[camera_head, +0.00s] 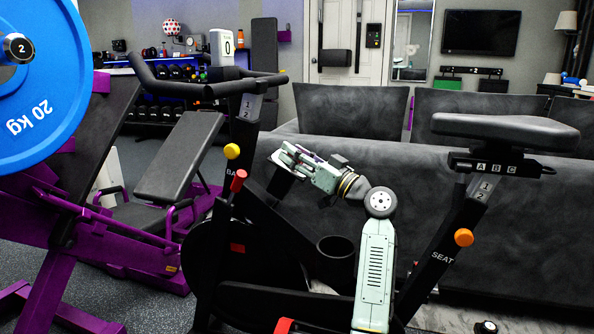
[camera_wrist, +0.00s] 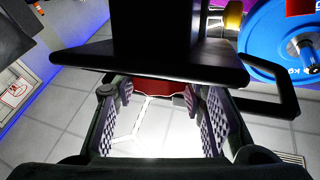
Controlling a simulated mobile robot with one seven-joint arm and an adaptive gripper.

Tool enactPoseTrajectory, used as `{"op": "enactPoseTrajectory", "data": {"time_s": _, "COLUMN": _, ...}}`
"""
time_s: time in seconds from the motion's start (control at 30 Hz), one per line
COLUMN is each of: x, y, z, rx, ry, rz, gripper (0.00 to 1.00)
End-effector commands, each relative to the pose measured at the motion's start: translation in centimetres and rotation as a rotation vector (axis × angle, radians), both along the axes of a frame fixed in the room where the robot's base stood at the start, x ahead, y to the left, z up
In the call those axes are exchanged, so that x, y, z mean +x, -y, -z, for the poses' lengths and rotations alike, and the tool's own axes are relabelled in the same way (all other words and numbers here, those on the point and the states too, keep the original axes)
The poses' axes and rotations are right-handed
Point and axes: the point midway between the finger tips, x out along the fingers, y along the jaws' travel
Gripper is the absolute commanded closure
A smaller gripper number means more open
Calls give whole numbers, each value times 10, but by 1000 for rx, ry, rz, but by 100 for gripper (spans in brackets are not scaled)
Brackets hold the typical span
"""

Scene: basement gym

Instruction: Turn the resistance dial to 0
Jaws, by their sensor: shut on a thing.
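An exercise bike stands in the middle of the head view, with a black frame and handlebar (camera_head: 200,88). My gripper (camera_head: 279,160) reaches left behind its front post. In the wrist view, the pads of my gripper (camera_wrist: 158,105) are on both sides of a red part (camera_wrist: 165,86), which I take to be the resistance dial. A black plate partly hides it, and its pointer or markings cannot be read. In the head view the held part is not clear. A white panel (camera_head: 222,48) reading 0 shows above the handlebar.
A red knob (camera_head: 238,180) and a yellow knob (camera_head: 232,151) are on the bike's front post. The bike's seat (camera_head: 505,130) is to the right. A grey sofa (camera_head: 340,110) is behind. A blue weight plate (camera_head: 40,115) and a purple bench fill the left.

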Motion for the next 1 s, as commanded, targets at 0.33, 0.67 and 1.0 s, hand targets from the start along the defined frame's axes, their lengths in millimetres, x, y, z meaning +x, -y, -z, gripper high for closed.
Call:
{"op": "enactPoseTrajectory", "data": {"time_s": 0.33, "x": 0, "y": -1, "z": 0, "rx": -24, "ry": 73, "rz": -158, "gripper": 90}}
{"op": "enactPoseTrajectory", "data": {"time_s": 0.67, "x": 0, "y": -2, "z": 0, "rx": -34, "ry": 94, "rz": -197, "gripper": 90}}
{"op": "enactPoseTrajectory", "data": {"time_s": 1.0, "x": 0, "y": -2, "z": 0, "rx": -34, "ry": 93, "rz": -197, "gripper": 61}}
